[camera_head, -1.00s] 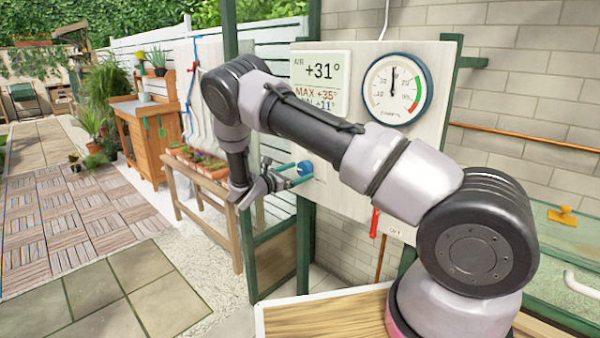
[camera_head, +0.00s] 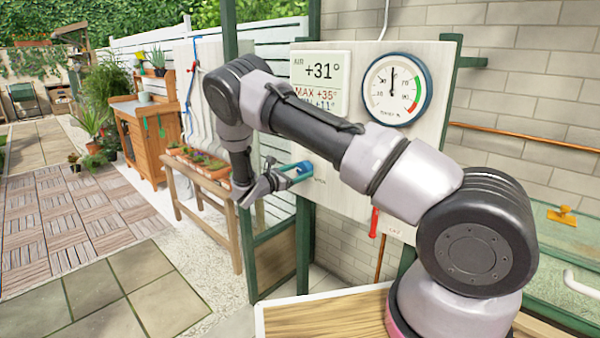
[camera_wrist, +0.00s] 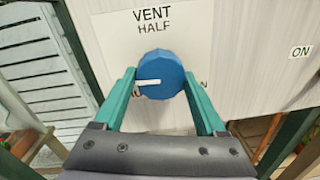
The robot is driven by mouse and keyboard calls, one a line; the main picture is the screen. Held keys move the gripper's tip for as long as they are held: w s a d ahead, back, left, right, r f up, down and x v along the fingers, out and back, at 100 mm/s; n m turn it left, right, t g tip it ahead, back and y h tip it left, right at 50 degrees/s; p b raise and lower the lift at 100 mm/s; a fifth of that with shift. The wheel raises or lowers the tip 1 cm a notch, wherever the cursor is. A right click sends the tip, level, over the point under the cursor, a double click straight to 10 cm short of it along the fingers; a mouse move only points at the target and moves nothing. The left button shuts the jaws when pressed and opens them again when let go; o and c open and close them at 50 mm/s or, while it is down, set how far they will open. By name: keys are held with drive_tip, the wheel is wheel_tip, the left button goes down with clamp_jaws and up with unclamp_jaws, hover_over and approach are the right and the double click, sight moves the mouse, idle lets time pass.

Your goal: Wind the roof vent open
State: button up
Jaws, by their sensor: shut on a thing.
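A round blue knob (camera_wrist: 162,76) with a white pointer is mounted on a pale panel under a label reading VENT HALF (camera_wrist: 153,21). In the wrist view the pointer aims left, slightly down. Lettering lower on the label is mostly hidden by the knob and fingers. My gripper (camera_wrist: 160,82) is shut on the knob, one teal finger on each side. In the head view my gripper (camera_head: 300,170) is at the lower left of the panel, and the knob is mostly hidden by it. The roof vent itself is not in view.
The panel (camera_head: 340,185) also carries a display reading +31° (camera_head: 320,80) and a round dial (camera_head: 397,89). A red handle (camera_head: 374,222) hangs below. A bench with potted plants (camera_head: 200,165) stands left of my gripper. Paving at far left is clear.

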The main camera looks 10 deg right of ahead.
drive_tip(key=m, duration=0.3)
drive_tip(key=shift+m, duration=0.4)
drive_tip(key=m, duration=0.8)
drive_tip(key=shift+m+y, duration=0.4)
drive_tip(key=m, duration=0.4)
drive_tip(key=shift+r, duration=0.1)
drive_tip(key=m, duration=0.4)
drive_tip(key=shift+m+t, duration=0.3)
drive_tip(key=m, duration=0.4)
drive_tip(key=shift+s, duration=0.1)
drive_tip(key=m, duration=0.4)
drive_tip(key=shift+m+t, duration=0.4)
drive_tip(key=m, duration=0.4)
